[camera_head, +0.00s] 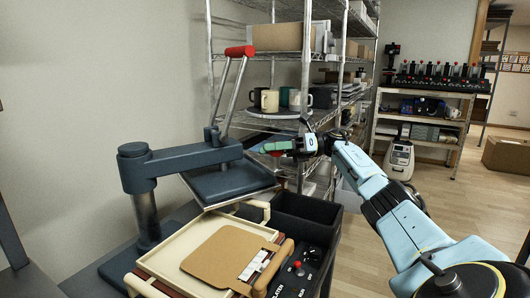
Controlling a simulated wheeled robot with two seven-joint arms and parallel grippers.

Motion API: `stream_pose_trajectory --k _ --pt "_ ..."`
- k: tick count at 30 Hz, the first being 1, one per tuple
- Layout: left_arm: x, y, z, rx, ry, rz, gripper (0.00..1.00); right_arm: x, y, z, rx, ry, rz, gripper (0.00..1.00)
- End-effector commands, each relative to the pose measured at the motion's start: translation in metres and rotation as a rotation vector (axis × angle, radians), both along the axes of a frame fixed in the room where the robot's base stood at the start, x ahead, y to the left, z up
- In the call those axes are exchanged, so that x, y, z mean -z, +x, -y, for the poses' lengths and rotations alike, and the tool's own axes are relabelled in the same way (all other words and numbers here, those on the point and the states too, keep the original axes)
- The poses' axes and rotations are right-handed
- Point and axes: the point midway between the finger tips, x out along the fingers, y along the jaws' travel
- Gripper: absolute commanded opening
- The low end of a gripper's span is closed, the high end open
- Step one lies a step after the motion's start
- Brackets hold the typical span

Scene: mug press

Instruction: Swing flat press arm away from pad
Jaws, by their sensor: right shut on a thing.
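The flat press arm (185,159) is dark blue-grey and reaches right from its post at the left. It carries a flat dark platen (230,182) and a raised lever with a red grip (240,51). The platen appears above the far end of a cream pad-like surface (180,262); whether they touch is unclear. A tan board (225,255) lies on that surface. My left gripper is out of view.
A dark bin and control box with a red knob (297,265) stand right of the press. A wire shelf with several mugs (270,101) is close behind. A wall is at the left. Open wooden floor (455,200) lies at the right.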

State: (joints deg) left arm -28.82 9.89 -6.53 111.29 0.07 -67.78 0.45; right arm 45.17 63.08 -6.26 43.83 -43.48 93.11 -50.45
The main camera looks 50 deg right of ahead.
Motion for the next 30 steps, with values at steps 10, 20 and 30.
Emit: stream_pose_trajectory --k 10,20,30 --pt "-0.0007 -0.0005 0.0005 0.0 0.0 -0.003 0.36 -0.0032 -0.0005 0.0073 0.013 0.001 0.008 0.0" --pt "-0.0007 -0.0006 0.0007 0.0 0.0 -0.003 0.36 -0.0026 -0.0003 0.0065 0.01 0.001 0.007 0.52" --pt "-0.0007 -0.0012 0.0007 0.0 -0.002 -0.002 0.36 -0.0017 -0.0002 0.0051 0.005 0.0 0.003 0.59"
